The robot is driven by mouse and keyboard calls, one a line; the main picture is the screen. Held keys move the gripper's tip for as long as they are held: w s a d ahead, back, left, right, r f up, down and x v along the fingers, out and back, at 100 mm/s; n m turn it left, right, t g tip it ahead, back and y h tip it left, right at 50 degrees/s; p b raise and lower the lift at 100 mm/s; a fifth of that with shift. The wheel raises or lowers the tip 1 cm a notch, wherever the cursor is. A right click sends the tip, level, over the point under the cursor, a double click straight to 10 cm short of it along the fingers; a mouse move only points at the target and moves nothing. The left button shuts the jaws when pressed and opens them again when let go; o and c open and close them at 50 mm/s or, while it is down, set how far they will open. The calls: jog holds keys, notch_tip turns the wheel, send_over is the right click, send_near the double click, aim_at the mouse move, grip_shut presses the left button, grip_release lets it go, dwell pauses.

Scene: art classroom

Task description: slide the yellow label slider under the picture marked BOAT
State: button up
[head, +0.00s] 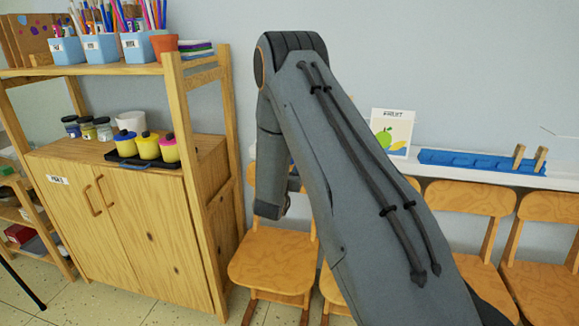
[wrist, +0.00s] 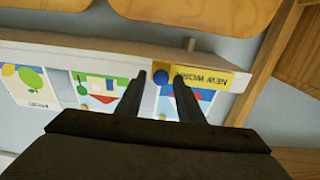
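The yellow label slider (wrist: 215,80), printed "NEW WORD", sits on the white ledge (wrist: 60,56) toward the right in the wrist view. A blue knob (wrist: 163,77) is at its left end. My gripper (wrist: 160,78) is open, with one finger on each side of the knob and a gap visible on the left. A picture with a red hull-like shape (wrist: 103,97), probably the boat, is left of my fingers; its word is not readable. Another picture (wrist: 200,97) is partly hidden behind my right finger. In the head view my arm hides the slider and this picture.
The fruit picture (head: 392,133) stands on the ledge, left of a blue tray (head: 440,157) with wooden pegs. Chairs (head: 272,258) line the wall below. A wooden cabinet (head: 130,230) with paint pots stands at left.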

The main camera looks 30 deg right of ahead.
jog(key=shift+a+f, duration=0.1)
jog(key=shift+f, duration=0.05)
jog(key=v, duration=0.7)
jog(key=shift+s+a+b, duration=0.2)
jog(key=shift+s+b, duration=0.2)
jog(key=shift+b, duration=0.05)
jog(key=shift+a, duration=0.1)
